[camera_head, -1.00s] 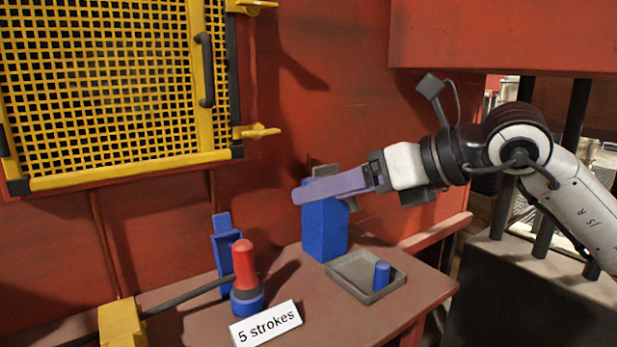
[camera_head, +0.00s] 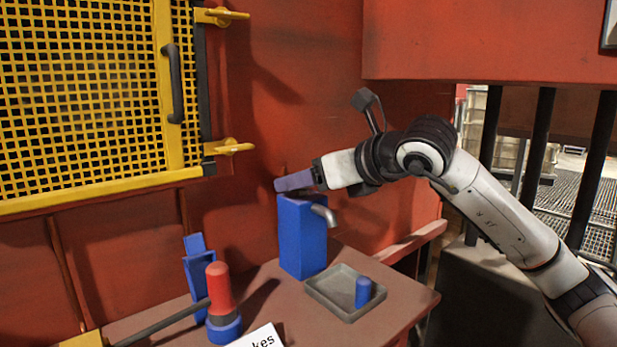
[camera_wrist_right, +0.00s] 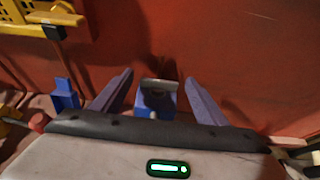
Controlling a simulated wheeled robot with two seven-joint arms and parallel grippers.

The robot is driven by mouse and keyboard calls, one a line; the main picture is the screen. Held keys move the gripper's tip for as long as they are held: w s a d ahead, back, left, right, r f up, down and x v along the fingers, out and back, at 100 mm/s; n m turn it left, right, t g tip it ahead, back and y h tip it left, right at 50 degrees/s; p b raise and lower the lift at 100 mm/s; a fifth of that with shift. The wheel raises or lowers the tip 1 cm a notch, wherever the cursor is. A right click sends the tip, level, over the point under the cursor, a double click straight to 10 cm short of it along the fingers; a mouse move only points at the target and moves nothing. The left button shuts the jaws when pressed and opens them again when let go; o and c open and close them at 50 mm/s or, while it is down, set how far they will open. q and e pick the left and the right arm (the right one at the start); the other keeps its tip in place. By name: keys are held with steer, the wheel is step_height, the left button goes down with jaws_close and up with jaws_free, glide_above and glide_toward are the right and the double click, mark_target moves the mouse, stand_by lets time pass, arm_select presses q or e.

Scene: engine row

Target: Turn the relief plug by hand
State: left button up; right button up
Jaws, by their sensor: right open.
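A blue block (camera_head: 302,240) with a grey spout (camera_head: 325,213) on its right side stands upright on the bench. In the right wrist view a grey plate-like part (camera_wrist_right: 158,90) tops the blue block (camera_wrist_right: 167,113) and shows between my fingers. I cannot tell which part is the relief plug. My right gripper (camera_head: 290,182) is at the block's top in the head view, its fingers partly hiding what is there. In the right wrist view the gripper (camera_wrist_right: 158,88) is open, a finger on each side of the grey part, apart from it. My left gripper is not in view.
A shallow grey tray (camera_head: 318,290) holding a blue cylinder (camera_head: 363,291) sits on the bench (camera_head: 270,292). A yellow mesh guard (camera_head: 80,90) hangs on the red wall.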

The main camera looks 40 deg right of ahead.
steer(key=c, duration=1.1)
steer(key=shift+o, duration=0.2)
